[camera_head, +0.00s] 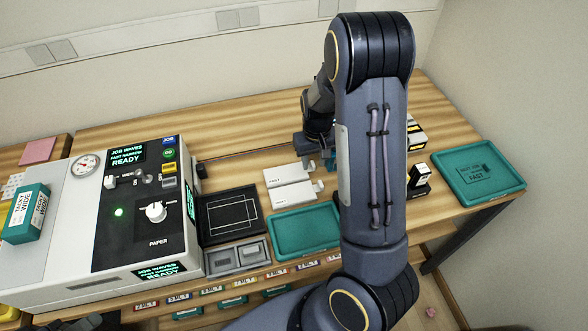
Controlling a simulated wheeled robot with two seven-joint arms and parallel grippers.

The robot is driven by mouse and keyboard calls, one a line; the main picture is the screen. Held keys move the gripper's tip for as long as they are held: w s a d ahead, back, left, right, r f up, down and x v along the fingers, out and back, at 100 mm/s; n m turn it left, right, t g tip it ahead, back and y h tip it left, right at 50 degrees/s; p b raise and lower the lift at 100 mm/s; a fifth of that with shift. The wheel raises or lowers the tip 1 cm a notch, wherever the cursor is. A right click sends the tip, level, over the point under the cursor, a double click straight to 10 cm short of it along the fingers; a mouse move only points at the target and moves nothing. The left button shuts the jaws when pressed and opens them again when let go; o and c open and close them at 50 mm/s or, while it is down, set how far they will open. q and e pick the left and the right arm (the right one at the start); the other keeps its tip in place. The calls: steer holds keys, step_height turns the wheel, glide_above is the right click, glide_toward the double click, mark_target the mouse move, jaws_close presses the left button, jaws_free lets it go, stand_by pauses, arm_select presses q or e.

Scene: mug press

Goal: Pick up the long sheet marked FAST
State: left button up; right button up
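Two long white sheets lie side by side left of my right arm. The farther one (284,176) and the nearer one (291,194) each carry small dark print that looks like FAST, too small to read surely. The nearer sheet has a pale tab at its right end. My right gripper (318,160) is low at the right end of the farther sheet, partly behind my own forearm. I cannot tell whether it touches that sheet or whether its fingers are closed.
A press with a paper knob (155,212) stands on the left, beside a black marked plate (231,211). An empty-looking teal tray (281,245) lies nearer me. Another teal tray (460,194) is at the far right. A small black box (419,180) stands right of my arm.

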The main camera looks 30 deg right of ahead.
steer(key=shift+f, duration=0.55)
jaws_close()
steer(key=shift+r, duration=0.15)
